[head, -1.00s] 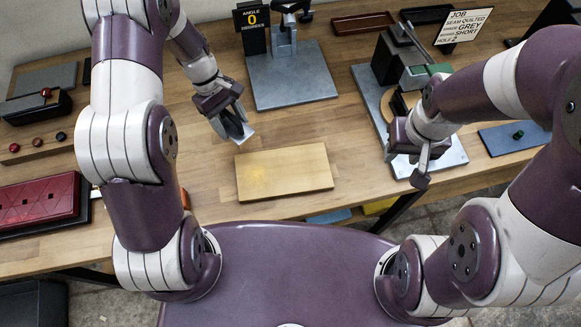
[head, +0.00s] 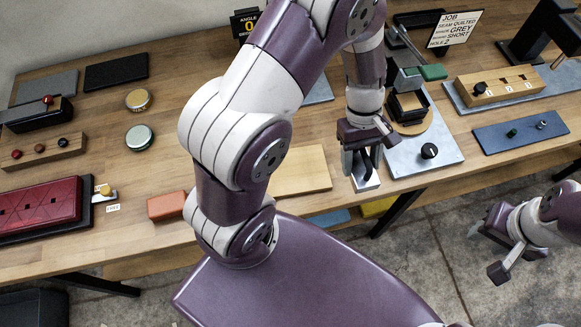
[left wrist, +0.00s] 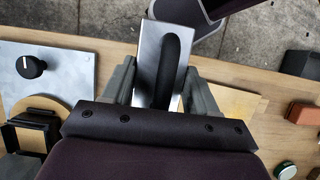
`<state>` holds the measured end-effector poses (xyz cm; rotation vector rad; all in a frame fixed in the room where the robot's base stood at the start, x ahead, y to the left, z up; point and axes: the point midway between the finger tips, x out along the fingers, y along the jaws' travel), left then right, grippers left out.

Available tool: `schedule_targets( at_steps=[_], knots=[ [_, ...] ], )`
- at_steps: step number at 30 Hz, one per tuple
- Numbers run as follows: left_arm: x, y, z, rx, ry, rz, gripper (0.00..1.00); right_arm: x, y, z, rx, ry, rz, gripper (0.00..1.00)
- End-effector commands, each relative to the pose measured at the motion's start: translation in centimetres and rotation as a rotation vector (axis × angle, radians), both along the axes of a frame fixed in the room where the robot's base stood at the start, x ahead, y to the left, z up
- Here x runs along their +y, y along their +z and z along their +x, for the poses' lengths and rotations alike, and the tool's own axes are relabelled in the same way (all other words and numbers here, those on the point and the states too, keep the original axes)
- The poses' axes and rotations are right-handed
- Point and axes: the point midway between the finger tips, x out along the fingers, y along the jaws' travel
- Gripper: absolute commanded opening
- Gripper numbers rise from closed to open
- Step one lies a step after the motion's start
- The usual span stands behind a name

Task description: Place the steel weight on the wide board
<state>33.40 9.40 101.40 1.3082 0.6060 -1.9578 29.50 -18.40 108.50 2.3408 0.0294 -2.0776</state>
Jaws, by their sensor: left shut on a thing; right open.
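The steel weight (head: 367,184) is a bright metal block with a dark rounded grip, seen most clearly in the left wrist view (left wrist: 149,62). My left gripper (head: 361,160) is shut on it, one finger on each side. The weight is just right of the wide board's right end; I cannot tell whether it touches the table. The wide board (head: 303,170) is a pale flat wooden slab near the table's front edge, its left part hidden by my left arm. It also shows in the left wrist view (left wrist: 238,104). My right gripper (head: 488,250) is open and empty over the floor.
A metal plate with a black knob (head: 429,151) lies right of the weight, with a dark clamp-like fixture behind. An orange-brown block (head: 167,205) and two round tins (head: 139,137) are left. A blue mat (head: 520,132) lies at the right.

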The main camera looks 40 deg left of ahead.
Motion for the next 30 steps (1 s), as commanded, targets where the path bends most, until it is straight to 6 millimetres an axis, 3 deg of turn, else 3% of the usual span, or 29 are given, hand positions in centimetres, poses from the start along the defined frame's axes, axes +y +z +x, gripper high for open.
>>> schedule_targets(
  at_steps=[4,8,21,25,30],
  knots=[
    [-0.5,0.4,-0.5,-0.002,0.001,0.000,0.00,0.0,0.1,0.0,0.000,0.000,0.000,0.43],
    [0.4,-0.1,-0.4,-0.001,0.004,0.000,0.00,0.0,0.3,0.0,0.000,0.000,0.000,0.43],
    [9.7,-5.5,0.3,-0.001,0.004,0.000,0.00,0.0,2.0,0.0,0.000,0.000,0.000,0.43],
    [11.0,-6.4,0.4,-0.002,0.002,0.000,0.00,0.0,2.2,0.0,0.000,0.000,0.000,0.43],
    [11.3,-8.3,0.2,0.003,-0.001,-0.001,0.00,0.0,2.6,0.0,0.000,0.000,0.000,0.43]
  ],
)
